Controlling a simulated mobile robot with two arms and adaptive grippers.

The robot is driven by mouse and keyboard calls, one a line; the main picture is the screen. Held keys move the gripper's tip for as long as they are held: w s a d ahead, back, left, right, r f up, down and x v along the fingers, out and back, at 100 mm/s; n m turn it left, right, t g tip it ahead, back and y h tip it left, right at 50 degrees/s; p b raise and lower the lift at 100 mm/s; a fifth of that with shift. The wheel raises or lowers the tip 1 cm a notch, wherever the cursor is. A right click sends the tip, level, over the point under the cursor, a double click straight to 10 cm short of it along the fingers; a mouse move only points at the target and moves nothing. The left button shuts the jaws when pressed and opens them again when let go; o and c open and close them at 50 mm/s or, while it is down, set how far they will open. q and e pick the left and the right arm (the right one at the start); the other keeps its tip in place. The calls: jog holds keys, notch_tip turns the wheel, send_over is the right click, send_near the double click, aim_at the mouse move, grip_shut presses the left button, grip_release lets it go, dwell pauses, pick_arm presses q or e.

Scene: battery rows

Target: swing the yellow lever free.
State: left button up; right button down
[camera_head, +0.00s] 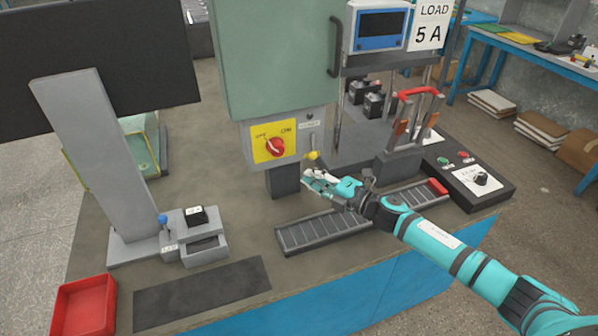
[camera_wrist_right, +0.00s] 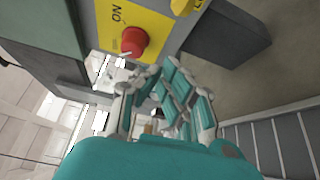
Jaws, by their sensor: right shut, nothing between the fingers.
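The yellow lever end (camera_head: 313,155) is small and sits low on the right part of the grey-green cabinet's lower box (camera_head: 258,168). It also shows, cut off, at the top edge of the right wrist view (camera_wrist_right: 183,6). My right gripper (camera_head: 306,176) is just below the lever end and appears apart from it. Its teal fingers also show in the wrist view (camera_wrist_right: 155,78), shut and empty. My left gripper is not in view.
A red rotary switch (camera_head: 275,147) on a yellow plate is left of the lever. A dark block (camera_head: 283,181) stands below the box. A roller tray (camera_head: 318,233), a red-handled switch (camera_head: 420,92) and a button box (camera_head: 480,184) stand nearby. The bench between the tray and dark mat (camera_head: 203,293) is clear.

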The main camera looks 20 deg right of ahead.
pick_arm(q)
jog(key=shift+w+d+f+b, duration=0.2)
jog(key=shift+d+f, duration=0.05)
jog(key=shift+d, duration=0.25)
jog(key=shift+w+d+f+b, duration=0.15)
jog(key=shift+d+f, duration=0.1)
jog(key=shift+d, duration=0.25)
pick_arm(e)
jog(key=v, duration=0.4)
jog(key=shift+s+d, duration=0.1)
jog(key=shift+s, duration=0.05)
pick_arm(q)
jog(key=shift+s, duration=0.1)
